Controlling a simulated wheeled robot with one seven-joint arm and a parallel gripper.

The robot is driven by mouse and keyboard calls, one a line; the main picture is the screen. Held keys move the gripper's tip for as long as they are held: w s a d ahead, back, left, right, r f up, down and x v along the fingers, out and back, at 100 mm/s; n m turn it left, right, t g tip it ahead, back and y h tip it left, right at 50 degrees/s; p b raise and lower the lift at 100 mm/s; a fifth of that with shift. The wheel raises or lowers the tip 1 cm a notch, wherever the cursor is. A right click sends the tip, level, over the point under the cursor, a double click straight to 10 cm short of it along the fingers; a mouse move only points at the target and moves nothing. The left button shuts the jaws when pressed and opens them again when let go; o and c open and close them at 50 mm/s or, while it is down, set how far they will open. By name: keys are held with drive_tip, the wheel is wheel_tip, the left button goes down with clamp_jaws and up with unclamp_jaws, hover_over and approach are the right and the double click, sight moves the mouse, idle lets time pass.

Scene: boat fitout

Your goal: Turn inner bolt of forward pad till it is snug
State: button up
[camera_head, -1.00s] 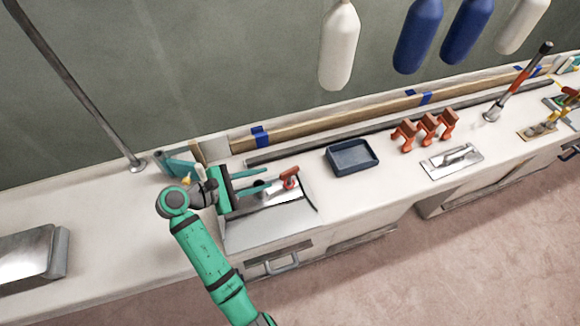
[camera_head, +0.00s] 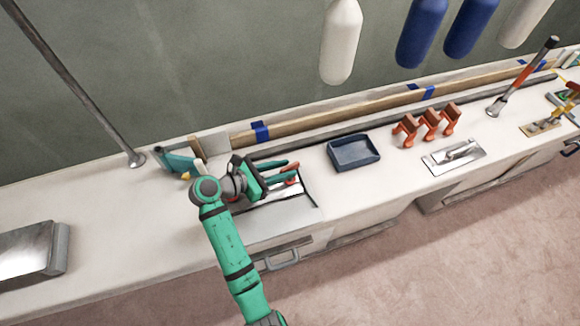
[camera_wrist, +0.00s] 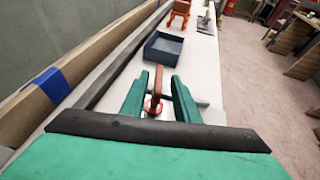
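My gripper (camera_head: 301,172) is open over the left part of the counter. An orange-brown tool with a red ring at its near end stands between its fingers. In the wrist view my gripper (camera_wrist: 158,77) has one finger on each side of this tool (camera_wrist: 158,84), with a gap visible around it. A shiny metal plate (camera_head: 272,195) lies under the gripper, partly hidden. A flat metal pad (camera_head: 470,158) with a raised fitting lies further right, and a brass-coloured pad (camera_head: 531,132) with yellow parts at the far right. I cannot tell which pad is forward, and no inner bolt is clear.
A dark blue tray (camera_head: 354,153) stands to the right of the gripper. Several orange clamps (camera_head: 428,124) stand beyond it. A long wooden strip (camera_head: 340,112) with blue tape runs along the back. The left counter is mostly clear.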

drive_tip(key=shift+x, duration=1.35)
drive_tip(key=shift+w, duration=0.1)
clamp_jaws()
drive_tip(key=shift+g, duration=0.3)
drive_tip(key=shift+m+g+h, duration=0.9)
drive_tip(key=shift+m+g, duration=1.4)
unclamp_jaws()
